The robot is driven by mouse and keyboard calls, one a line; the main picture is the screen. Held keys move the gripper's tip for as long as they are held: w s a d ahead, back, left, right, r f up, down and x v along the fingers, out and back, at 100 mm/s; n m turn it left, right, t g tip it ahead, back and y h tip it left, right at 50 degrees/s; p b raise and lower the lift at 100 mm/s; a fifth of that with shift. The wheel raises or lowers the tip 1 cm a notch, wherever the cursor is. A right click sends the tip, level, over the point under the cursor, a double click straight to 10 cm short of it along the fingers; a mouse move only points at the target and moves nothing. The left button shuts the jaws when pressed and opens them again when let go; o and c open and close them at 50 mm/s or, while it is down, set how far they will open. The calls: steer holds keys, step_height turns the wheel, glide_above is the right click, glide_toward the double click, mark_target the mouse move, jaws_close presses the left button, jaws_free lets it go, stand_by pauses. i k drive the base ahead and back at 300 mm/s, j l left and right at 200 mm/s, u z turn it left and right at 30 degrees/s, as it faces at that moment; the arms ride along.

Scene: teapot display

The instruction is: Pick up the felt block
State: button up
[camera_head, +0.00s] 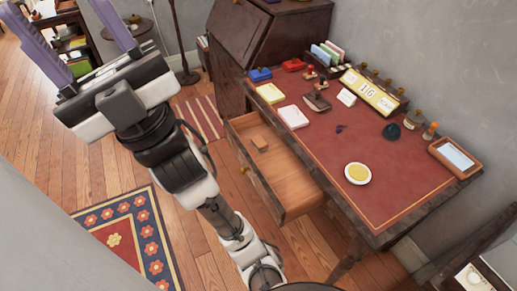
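A small brown block (260,144) lies in the open drawer (276,171), near its back left part; it is the only block I see there, and I cannot tell for sure that it is felt. My gripper (55,10) is at the upper left, over the wooden floor and well left of the desk. The right fingertip is cut off by the top edge.
The desk (390,196) has a red top with notepads, stamps, a calendar (371,92), a yellow dish (358,174) and a framed tablet-like thing (455,157). The drawer sticks out toward my arm. A dark cabinet (262,45) stands behind. A patterned rug (132,240) lies at lower left.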

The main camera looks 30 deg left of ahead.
mark_target(260, 144)
steer(key=i+j, duration=0.1)
steer(key=j, duration=1.3)
steer(key=i+j, duration=0.15)
steer(key=j, duration=1.25)
steer(key=i, duration=0.05)
